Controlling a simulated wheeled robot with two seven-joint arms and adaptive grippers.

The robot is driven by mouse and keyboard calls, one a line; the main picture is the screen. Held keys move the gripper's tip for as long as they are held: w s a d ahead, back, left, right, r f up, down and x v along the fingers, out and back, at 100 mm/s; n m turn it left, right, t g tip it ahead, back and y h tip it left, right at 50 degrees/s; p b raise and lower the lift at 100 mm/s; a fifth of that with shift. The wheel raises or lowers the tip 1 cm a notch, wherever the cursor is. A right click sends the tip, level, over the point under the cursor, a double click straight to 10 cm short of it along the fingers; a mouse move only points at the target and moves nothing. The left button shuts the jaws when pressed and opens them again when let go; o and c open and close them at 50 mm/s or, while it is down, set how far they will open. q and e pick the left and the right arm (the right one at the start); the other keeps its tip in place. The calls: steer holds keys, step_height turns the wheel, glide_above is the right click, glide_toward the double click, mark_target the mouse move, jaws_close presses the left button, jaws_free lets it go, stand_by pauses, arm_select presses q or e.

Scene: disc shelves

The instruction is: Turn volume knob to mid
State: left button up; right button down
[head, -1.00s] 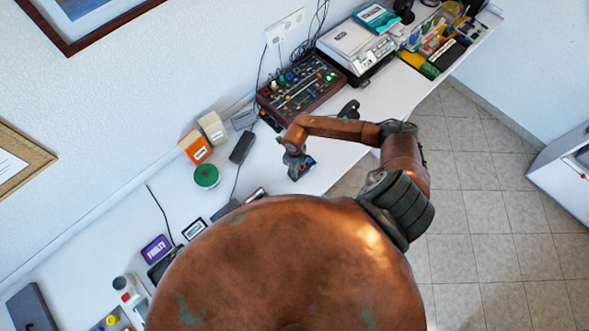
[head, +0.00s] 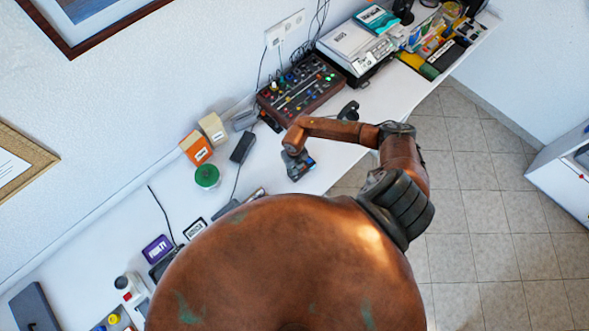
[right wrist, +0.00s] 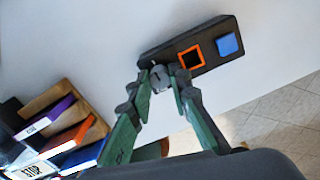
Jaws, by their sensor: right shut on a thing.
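A dark slab-like control panel (right wrist: 212,46) lies on the white table in the right wrist view. It carries a grey round knob (right wrist: 159,79) at its left end, an orange-framed black square (right wrist: 191,58) and a blue square button (right wrist: 229,44). My right gripper (right wrist: 162,74) is shut on the knob, one fingertip on each side. The knob's pointer or marks cannot be made out. In the head view my right gripper (head: 298,170) is over the table's front part and mostly covers the panel. My left gripper is not in view.
A mixing console (head: 300,88) with many small knobs stands behind the gripper. An orange box (head: 195,147), a green-lidded jar (head: 207,176) and a black block (head: 242,147) stand to its left. Several upright books (right wrist: 62,138) show at lower left in the wrist view.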

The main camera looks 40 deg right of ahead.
mark_target(295, 171)
stand_by(0.3)
steer(key=c, duration=1.8)
jaws_free()
steer(key=shift+o, duration=0.2)
step_height(295, 171, up, 12)
